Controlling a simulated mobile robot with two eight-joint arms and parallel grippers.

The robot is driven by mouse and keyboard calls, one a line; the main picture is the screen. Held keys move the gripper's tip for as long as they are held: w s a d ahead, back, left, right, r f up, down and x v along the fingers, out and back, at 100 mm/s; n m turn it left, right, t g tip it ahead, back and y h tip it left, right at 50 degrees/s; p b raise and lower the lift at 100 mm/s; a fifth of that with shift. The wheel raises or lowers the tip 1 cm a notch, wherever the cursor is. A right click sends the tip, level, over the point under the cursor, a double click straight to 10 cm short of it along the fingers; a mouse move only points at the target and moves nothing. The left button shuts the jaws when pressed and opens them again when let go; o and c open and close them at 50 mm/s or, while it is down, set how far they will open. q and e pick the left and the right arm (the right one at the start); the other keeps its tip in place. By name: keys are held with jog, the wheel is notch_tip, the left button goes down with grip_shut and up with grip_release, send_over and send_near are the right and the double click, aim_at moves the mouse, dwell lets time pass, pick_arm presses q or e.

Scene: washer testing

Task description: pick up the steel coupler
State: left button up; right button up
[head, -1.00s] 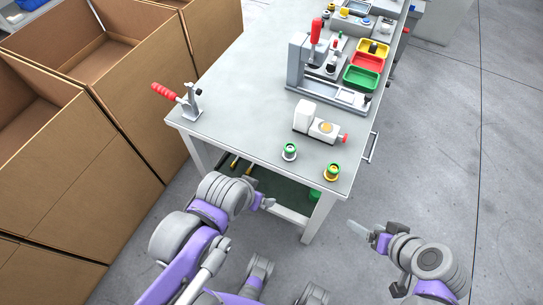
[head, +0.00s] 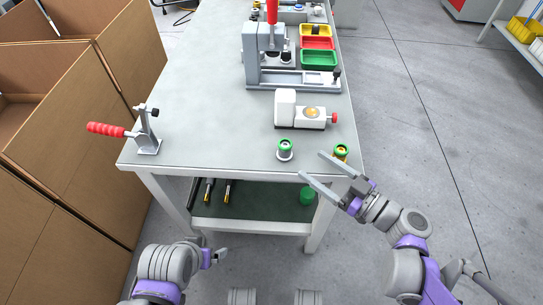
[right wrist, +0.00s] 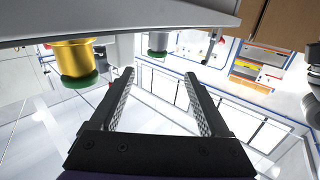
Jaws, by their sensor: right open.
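The steel coupler (head: 285,149), silver with a green ring on top, stands upright near the table's front edge. In the right wrist view, the steel coupler (right wrist: 158,42) appears beyond the open fingers (right wrist: 160,76), and the brass coupler (right wrist: 75,60) is at left. My left gripper (head: 216,255) is low in front of the table; its jaws are unclear.
The grey table (head: 200,110) holds a white block fixture (head: 300,112), a press (head: 270,55), coloured bins (head: 318,58) and a red-handled clamp (head: 140,132). A lower shelf (head: 255,205) carries several items.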

aim_at(291, 148)
jog(key=x, duration=0.5)
jog(key=shift+w+b, duration=0.15)
jog(key=shift+b, duration=0.2)
jog(key=shift+b+x, duration=0.7)
jog(key=shift+x, duration=2.05)
jog(key=shift+w+d, duration=0.1)
jog(key=shift+d, duration=0.05)
jog(key=shift+c, duration=0.3)
grip_shut()
